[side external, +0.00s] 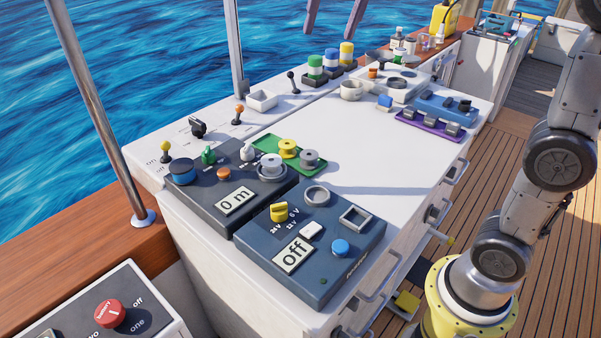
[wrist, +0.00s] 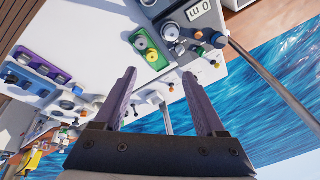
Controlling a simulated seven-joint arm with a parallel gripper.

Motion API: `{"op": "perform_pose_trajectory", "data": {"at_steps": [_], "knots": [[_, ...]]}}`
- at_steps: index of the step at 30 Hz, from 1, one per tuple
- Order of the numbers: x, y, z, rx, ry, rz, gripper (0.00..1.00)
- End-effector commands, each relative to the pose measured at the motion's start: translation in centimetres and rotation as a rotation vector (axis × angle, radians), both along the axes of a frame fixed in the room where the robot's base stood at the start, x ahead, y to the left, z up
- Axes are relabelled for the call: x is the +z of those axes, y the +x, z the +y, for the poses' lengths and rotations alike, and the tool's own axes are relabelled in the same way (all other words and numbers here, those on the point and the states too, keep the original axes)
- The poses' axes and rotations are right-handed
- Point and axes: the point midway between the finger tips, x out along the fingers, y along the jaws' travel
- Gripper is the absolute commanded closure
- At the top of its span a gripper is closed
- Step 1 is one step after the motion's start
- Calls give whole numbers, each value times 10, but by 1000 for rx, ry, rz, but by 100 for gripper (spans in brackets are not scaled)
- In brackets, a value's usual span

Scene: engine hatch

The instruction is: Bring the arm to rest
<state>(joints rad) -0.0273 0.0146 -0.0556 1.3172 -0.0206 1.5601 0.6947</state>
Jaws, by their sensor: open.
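My gripper (side external: 329,36) shows only by its two purple-grey fingers at the top edge of the side view, high above the back of the white console top (side external: 385,165). In the wrist view my gripper (wrist: 159,72) is open, its fingers wide apart with nothing between them. The fingers point over the console from above, and no contact shows. The rest of the gripper is cut off in the side view.
Dark control boxes (side external: 330,268) stand at the console's front, with a green tray (side external: 310,163) of spools behind them. A purple tray (side external: 425,131) lies at the right. A metal post (side external: 235,45) rises at the far edge, by the sea. A red-knob panel (side external: 85,318) is front left.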

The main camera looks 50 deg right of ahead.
Motion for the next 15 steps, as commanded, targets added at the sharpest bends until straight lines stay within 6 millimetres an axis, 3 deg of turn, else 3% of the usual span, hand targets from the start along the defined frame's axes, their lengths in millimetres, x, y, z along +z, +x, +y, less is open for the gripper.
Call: {"op": "perform_pose_trajectory", "data": {"at_steps": [1, 8, 15], "knots": [[-1, -22, -1, 23, -7, -19, 27], [-36, -104, -5, 156, -53, -91, 27], [-111, -172, -6, 323, -123, -146, 27]]}}
